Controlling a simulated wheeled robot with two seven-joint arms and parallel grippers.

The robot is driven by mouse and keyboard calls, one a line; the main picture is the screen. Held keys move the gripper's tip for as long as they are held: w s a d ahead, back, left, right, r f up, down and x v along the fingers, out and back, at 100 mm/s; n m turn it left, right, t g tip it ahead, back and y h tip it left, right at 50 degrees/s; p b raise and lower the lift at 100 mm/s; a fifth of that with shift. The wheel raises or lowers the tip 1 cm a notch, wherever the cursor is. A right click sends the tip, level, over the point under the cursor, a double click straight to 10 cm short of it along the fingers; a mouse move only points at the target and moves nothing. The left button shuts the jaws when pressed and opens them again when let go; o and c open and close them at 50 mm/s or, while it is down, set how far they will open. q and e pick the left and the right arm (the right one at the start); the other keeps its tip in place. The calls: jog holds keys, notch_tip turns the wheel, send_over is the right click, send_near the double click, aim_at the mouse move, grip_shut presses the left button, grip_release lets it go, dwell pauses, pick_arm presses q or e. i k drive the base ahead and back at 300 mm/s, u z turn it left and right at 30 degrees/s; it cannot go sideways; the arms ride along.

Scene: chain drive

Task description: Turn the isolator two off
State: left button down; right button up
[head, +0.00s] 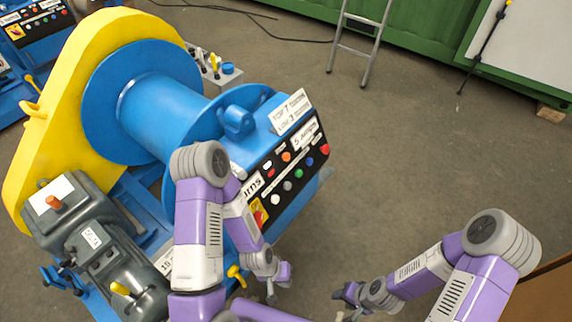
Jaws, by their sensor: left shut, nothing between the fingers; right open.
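A yellow and red isolator switch (259,213) sits at the lower left end of the black control panel (285,175) on the blue winch machine. My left arm partly covers the panel near it. I cannot read a number on the switch or tell its handle position. My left gripper (285,275) is shut and empty, below and to the right of the switch and apart from the panel. My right gripper (343,296) is open and empty, low in the view, over the floor. Another yellow and red switch (15,32) shows on a second blue machine at the top left.
The blue drum (160,115) and yellow chain guard (95,60) stand left, with a grey motor unit (100,245) below. A yellow lever (237,275) is close to my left forearm. Several coloured buttons line the panel. The floor right of the machine is clear up to a ladder (358,45).

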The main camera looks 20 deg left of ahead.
aim_at(259, 216)
jog(key=k, duration=0.7)
jog(key=u, duration=1.05)
jog(key=i, duration=0.5)
